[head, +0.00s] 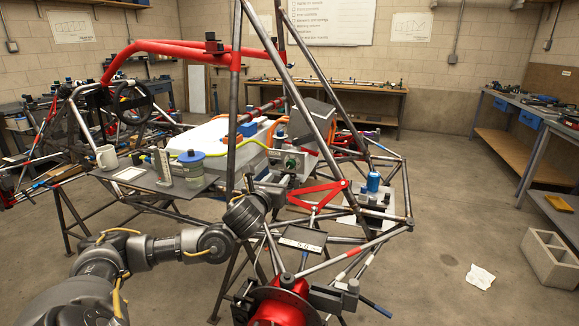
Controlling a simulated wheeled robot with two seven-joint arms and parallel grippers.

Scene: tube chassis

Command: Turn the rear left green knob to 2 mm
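A small green knob (291,163) shows on the chassis, by the red and white parts behind the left arm's end. I cannot tell for sure that it is the rear left knob, and its scale is too small to read. My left gripper (282,186) is at the end of the grey arm, just below and in front of this knob, among the tubes. Its fingers are small and partly lost against the frame, so I cannot tell whether they touch anything. My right gripper is not in view.
Steel tubes (232,120) rise close around the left arm. A red hub (280,308) and a small dark display (303,239) are in front. A side shelf holds a mug (107,157) and a blue-lidded jar (191,164). Open floor lies right, with a concrete block (551,258).

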